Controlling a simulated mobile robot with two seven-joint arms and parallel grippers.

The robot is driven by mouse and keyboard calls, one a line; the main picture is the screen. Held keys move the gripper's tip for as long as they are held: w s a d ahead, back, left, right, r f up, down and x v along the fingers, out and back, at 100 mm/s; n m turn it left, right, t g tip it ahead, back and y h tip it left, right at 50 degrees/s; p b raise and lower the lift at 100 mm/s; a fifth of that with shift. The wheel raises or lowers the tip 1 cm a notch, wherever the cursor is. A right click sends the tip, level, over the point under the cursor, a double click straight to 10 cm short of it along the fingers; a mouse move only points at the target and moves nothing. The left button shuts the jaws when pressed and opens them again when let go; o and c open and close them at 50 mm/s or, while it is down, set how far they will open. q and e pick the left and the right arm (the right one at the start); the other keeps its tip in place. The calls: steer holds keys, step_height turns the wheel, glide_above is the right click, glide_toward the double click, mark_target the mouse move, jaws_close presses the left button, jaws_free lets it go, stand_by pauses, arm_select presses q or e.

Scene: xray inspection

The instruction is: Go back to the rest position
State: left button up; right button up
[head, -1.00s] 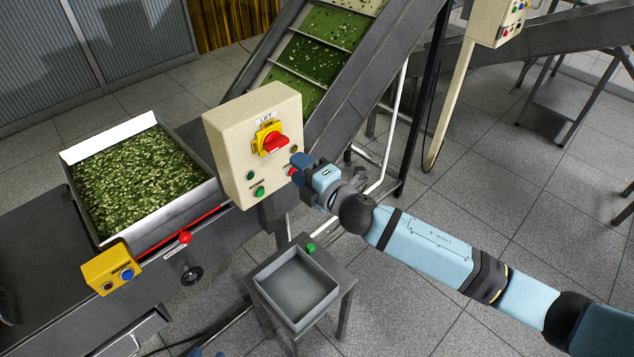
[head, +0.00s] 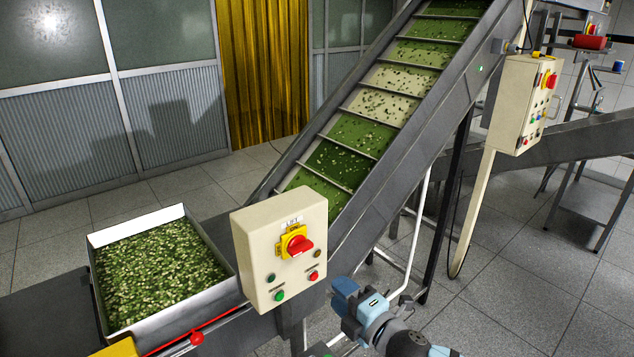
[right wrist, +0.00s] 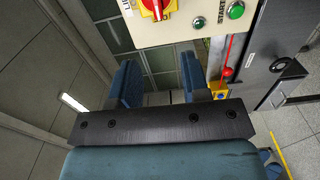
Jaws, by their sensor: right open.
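My right gripper (head: 349,305) is in the lower middle of the head view, to the right of the cream lift control box (head: 262,262) and apart from it. In the right wrist view its two blue fingers (right wrist: 160,82) stand apart with nothing between them. The box carries a red rotary switch on a yellow plate (head: 297,243), a green button (head: 279,296) and a red button (head: 313,275). The box also shows at the top of the right wrist view (right wrist: 195,35). My left gripper is not in the head view.
An inclined belt (head: 360,135) carrying green pieces rises behind the box. A metal bin (head: 92,265) full of green pieces stands at the left. A second control box (head: 522,105) is on a post at the right. Open tiled floor (head: 510,300) lies at the lower right.

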steer(key=s+d+f+m+g+h, duration=0.1)
steer(key=s+d+f+m+h, duration=0.2)
steer(key=s+d+f+m, duration=0.3)
steer(key=s+d+f+m+g+h+p, duration=0.1)
steer(key=s+d+f+m+h, duration=0.3)
steer(key=s+f+m, duration=1.2)
steer(key=s+d+g, duration=0.1)
steer(key=s+d, duration=0.1)
steer(key=shift+s+d+f+g+p, duration=0.2)
steer(key=shift+s+g+p, duration=0.1)
steer(key=shift+a, duration=0.1)
